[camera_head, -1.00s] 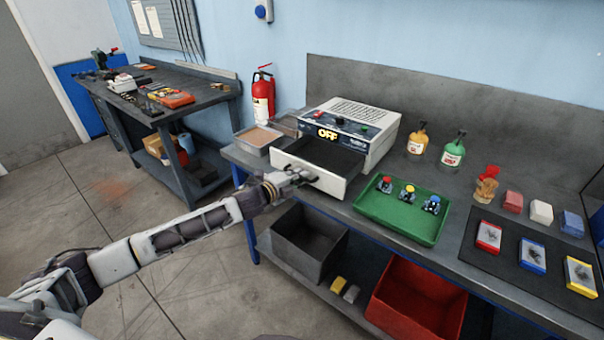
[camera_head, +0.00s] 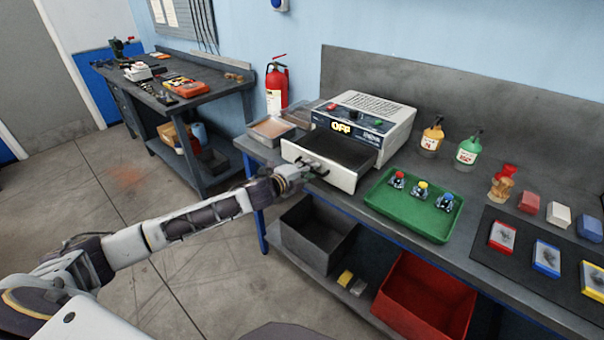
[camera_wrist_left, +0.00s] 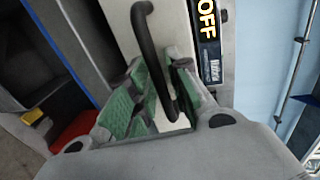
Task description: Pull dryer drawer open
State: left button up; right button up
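The dryer (camera_head: 385,118) is a white box with a dark front panel; its lit display reads OFF. Its drawer (camera_head: 342,179) stands pulled out, with the dark inside showing and a white front. A black bar handle (camera_wrist_left: 146,38) is on the drawer front. My left gripper (camera_head: 318,170) is at the handle. In the left wrist view its green-padded fingers (camera_wrist_left: 162,82) lie to either side of the bar, spread, with white drawer front showing between them. Whether a pad touches the bar is hard to tell. My right gripper is in neither view.
A green tray (camera_head: 398,222) with several small coloured-top parts stands right of the drawer. A metal tray (camera_head: 262,137) stands left of the dryer. A grey bin (camera_head: 304,246) and a red bin (camera_head: 420,312) are below. Open floor lies left of the bench.

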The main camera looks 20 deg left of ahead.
pick_arm(q)
jog(key=v, duration=1.1)
jog(key=shift+s, duration=0.4)
dwell(0.9)
jog(key=shift+a, duration=0.15)
dwell(0.7)
